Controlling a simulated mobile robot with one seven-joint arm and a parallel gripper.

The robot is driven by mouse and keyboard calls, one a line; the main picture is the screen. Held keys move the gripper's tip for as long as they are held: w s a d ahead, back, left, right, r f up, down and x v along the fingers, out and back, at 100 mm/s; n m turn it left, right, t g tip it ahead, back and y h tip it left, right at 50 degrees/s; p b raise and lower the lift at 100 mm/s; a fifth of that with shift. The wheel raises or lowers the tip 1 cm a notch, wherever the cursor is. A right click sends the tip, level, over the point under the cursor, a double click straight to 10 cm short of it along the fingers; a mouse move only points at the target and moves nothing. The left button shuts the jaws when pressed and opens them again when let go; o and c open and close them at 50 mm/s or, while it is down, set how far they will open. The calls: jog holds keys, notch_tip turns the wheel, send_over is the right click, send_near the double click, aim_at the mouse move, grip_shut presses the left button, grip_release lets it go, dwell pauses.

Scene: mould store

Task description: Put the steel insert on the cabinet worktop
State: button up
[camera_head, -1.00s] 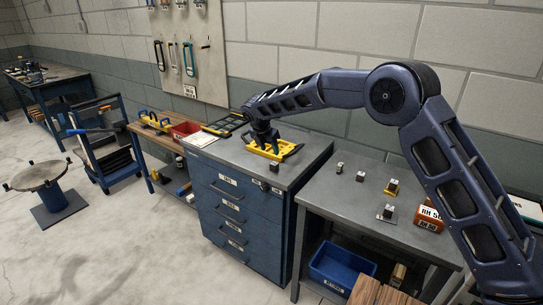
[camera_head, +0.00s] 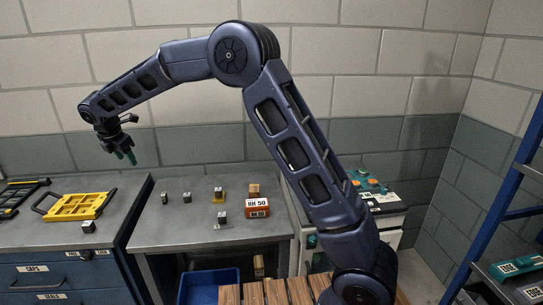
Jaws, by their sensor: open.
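Several small metallic blocks are in view, and I cannot tell for certain which is the steel insert. One small block (camera_head: 88,227) stands on the cabinet worktop (camera_head: 45,238) near its front edge, in front of the yellow tray. On the grey table to the right are a left block (camera_head: 164,198), another block (camera_head: 187,197), a block on a yellow base (camera_head: 219,194) and a block on a small plate (camera_head: 222,217). My gripper (camera_head: 125,158) is open and empty, pointing down in the air above the right part of the cabinet and the table's left end.
A yellow tray (camera_head: 75,206) with handles and black trays (camera_head: 18,190) lie on the cabinet worktop. An orange box marked RH 50 (camera_head: 257,208) stands on the table (camera_head: 180,232). A blue bin (camera_head: 207,287) is below. A blue rack (camera_head: 500,215) stands at right.

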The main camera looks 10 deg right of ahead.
jog(key=d+r+m, duration=0.4)
jog(key=d+m, duration=0.1)
jog(key=d, duration=0.9)
jog(key=d+r+m, duration=0.5)
jog(key=d, duration=0.9)
jog(key=d+r+m, duration=0.4)
jog(key=d+m, duration=0.1)
jog(key=d, duration=1)
jog(key=s+d+f+m, duration=0.1)
jog(key=s+d+m, duration=0.75)
jog(key=d, duration=0.65)
jog(key=s+d+f+m, duration=0.3)
jog(key=s+d, duration=0.1)
jog(key=s, duration=0.3)
jog(key=s+d+f+m, duration=0.3)
jog(key=s+d, duration=0.1)
jog(key=s, duration=0.3)
jog(key=shift+s+d, duration=0.15)
jog(key=shift+s, duration=0.05)
